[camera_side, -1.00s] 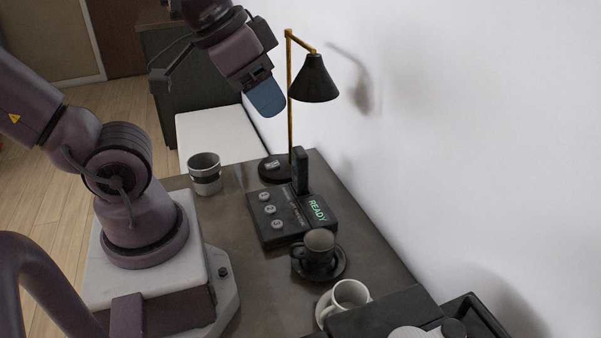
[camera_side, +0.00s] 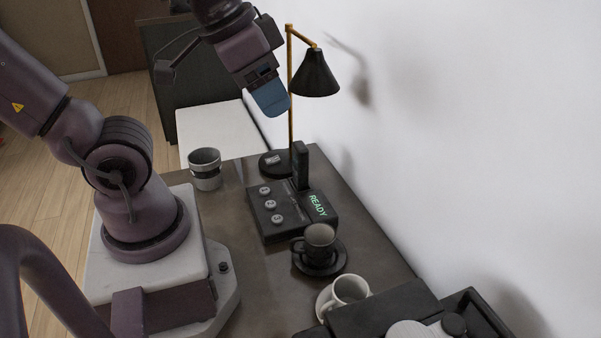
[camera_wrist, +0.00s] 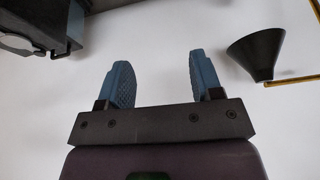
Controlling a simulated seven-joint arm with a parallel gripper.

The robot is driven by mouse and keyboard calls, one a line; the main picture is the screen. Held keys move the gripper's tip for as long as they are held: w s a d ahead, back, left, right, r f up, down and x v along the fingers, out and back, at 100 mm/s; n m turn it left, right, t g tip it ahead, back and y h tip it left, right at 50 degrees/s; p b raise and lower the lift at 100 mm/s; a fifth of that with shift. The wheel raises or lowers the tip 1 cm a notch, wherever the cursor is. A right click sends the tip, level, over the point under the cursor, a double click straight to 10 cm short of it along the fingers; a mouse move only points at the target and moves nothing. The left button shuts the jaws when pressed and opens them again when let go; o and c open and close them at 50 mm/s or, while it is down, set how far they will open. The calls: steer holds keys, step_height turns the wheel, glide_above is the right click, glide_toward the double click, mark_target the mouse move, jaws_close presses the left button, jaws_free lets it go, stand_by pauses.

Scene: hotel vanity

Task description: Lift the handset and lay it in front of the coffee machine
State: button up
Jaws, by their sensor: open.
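The handset (camera_side: 301,165) is a slim black piece standing upright at the back of a black phone base (camera_side: 285,232), which has round grey buttons and a green READY display. My gripper (camera_side: 272,97) is in the air above and left of the handset in the side view, beside the lamp. Its blue fingers also show in the wrist view (camera_wrist: 160,75), spread apart with nothing between them. The handset is not recognisable in the wrist view. A black boxy machine (camera_side: 382,312), cut off by the bottom edge, may be the coffee machine.
A black-shaded lamp (camera_side: 314,75) with a brass stem stands behind the phone, close to my gripper. A dark cup (camera_side: 318,243) and a white cup (camera_side: 349,289) stand on saucers between phone and machine. A grey cup (camera_side: 205,168) stands left. The white wall bounds the right.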

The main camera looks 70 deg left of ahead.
steer(key=w+a+f+m+g+y, duration=0.3)
steer(key=w+a+f+g+y, duration=0.1)
steer(key=f, duration=0.3)
steer(key=w+a+f+m+g+y, duration=0.3)
steer(key=a+f+m+g+y, duration=0.15)
steer(key=f, duration=0.25)
steer(key=m+t+y, duration=0.4)
steer(key=m+y, duration=0.5)
steer(key=m, duration=0.1)
glide_toward(300, 157)
steer(key=shift+g, duration=0.25)
steer(key=a, duration=0.1)
steer(key=a+f, duration=0.1)
steer(key=a, duration=0.1)
steer(key=w+a+f, duration=0.1)
steer(key=a, duration=0.1)
steer(key=shift+a, duration=0.25)
steer(key=shift+a+f, duration=0.1)
steer(key=shift+a, duration=0.1)
steer(key=a, duration=0.7)
steer(key=shift+w, duration=0.15)
steer(key=c, duration=1.1)
